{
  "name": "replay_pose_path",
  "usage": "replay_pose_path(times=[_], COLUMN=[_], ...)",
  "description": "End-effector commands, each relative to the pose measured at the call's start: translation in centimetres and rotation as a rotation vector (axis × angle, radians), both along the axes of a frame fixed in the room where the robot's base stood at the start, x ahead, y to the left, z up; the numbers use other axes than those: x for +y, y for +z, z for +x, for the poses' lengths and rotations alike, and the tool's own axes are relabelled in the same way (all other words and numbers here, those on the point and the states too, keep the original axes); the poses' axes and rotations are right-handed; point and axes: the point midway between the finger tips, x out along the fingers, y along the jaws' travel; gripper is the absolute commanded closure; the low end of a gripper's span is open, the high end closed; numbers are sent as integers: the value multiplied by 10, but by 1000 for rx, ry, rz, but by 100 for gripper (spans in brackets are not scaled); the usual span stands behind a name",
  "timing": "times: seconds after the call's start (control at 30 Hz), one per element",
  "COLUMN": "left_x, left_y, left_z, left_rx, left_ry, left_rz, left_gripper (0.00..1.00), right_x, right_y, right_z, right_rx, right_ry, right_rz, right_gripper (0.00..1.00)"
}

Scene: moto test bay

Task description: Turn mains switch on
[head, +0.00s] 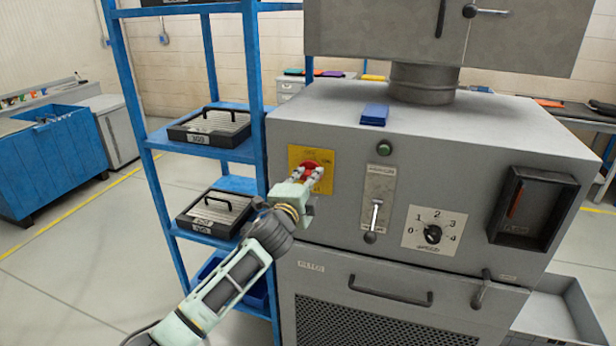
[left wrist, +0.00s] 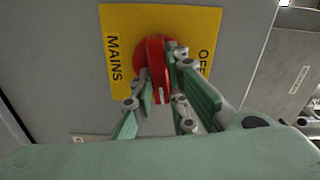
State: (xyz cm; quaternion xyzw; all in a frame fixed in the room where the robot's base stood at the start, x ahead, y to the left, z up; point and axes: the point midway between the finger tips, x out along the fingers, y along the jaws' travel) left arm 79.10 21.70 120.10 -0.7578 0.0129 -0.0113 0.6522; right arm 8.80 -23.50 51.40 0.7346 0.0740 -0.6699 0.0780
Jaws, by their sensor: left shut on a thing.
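The mains switch is a red rotary knob (head: 310,167) on a yellow plate (head: 328,154) at the upper left of the grey machine's front. In the left wrist view the knob (left wrist: 155,62) sits on the plate (left wrist: 118,22), which reads MAINS on the left and OFF on the right, with the text sideways. A pale line on the knob points toward the bottom of that view. My left gripper (head: 304,177) is shut on the knob, one finger on each side; its fingers hide part of knob and plate. My right gripper is out of view.
Right of the plate are a green button (head: 384,148), a lever (head: 375,214), a numbered dial (head: 433,233) and a dark gauge (head: 532,208). A blue shelf rack (head: 257,80) with black cases stands close left of the machine. A blue block (head: 374,114) lies on top.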

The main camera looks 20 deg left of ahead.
Motion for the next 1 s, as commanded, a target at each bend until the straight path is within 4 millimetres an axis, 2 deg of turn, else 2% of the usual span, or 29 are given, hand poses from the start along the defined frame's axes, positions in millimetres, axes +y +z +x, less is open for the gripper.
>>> replay_pose_path(times=[0.3,0.87,0.9,1.0], left_x=[0,0,0,0], left_y=[-1,-2,-2,-2], left_z=[0,0,0,0], left_rx=[-5,-5,-5,-5], left_ry=[0,0,0,0], left_rz=[136,169,169,168], left_gripper=[100,100,85,76], right_x=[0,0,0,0], right_y=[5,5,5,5], right_z=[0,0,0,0], right_rx=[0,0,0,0], right_ry=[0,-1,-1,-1], right_rz=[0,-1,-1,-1], right_gripper=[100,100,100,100])
